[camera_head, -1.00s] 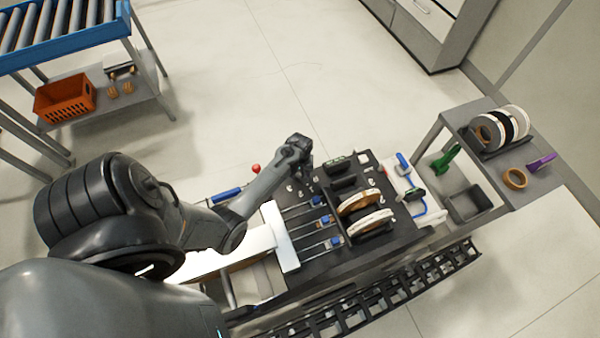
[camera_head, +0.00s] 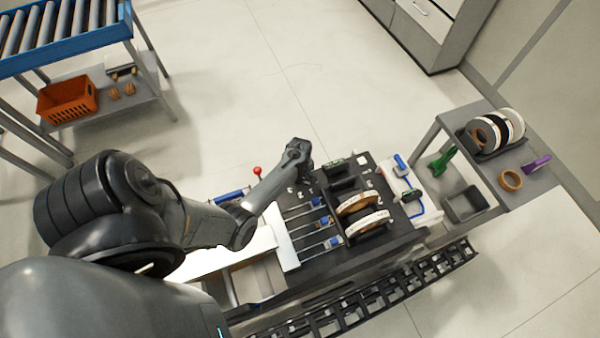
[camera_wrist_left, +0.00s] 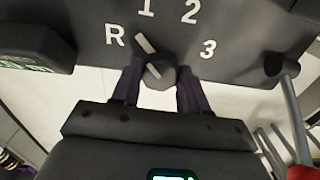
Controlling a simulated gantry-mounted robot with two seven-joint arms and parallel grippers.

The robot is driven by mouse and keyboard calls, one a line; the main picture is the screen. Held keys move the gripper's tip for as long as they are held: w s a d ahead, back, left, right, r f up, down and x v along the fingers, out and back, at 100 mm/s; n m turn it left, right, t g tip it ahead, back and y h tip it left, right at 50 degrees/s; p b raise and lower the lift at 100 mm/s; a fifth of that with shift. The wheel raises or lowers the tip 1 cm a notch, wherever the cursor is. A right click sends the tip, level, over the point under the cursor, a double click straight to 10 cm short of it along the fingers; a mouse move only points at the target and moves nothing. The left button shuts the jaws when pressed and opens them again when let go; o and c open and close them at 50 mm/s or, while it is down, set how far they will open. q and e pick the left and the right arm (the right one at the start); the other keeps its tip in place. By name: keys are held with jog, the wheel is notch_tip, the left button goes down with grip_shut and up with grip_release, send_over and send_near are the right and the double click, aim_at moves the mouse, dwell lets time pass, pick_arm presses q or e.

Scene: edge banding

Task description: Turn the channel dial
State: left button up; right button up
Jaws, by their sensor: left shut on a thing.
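The channel dial (camera_wrist_left: 160,74) is a dark round knob on the machine's dark panel, in the left wrist view. Its pale pointer mark (camera_wrist_left: 146,43) lies between the white R and 1, nearer the 1; 2 and 3 are further right. My left gripper (camera_wrist_left: 160,80) has a finger on each side of the knob and is shut on it. In the head view my left gripper (camera_head: 301,158) is at the far edge of the machine, and its wrist hides the dial. My right gripper is not in view.
A lever with a red ball (camera_head: 257,171) stands left of my gripper. A dark block with a green display (camera_wrist_left: 35,50) is beside the dial. Tape rolls (camera_head: 368,220) sit on the machine top. A side table (camera_head: 545,181) stands at right.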

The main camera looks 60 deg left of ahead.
pick_arm(q)
jog(key=n+p, duration=0.1)
jog(key=n, duration=0.2)
jog(key=shift+n, duration=0.9)
jog(key=o, duration=1.1)
jog(key=shift+c, duration=0.2)
jog(key=shift+r+p, duration=0.4)
jog(key=shift+r, duration=0.15)
notch_tip(320, 180, up, 10)
jog(key=p, duration=0.2)
jog(key=shift+f, duration=0.15)
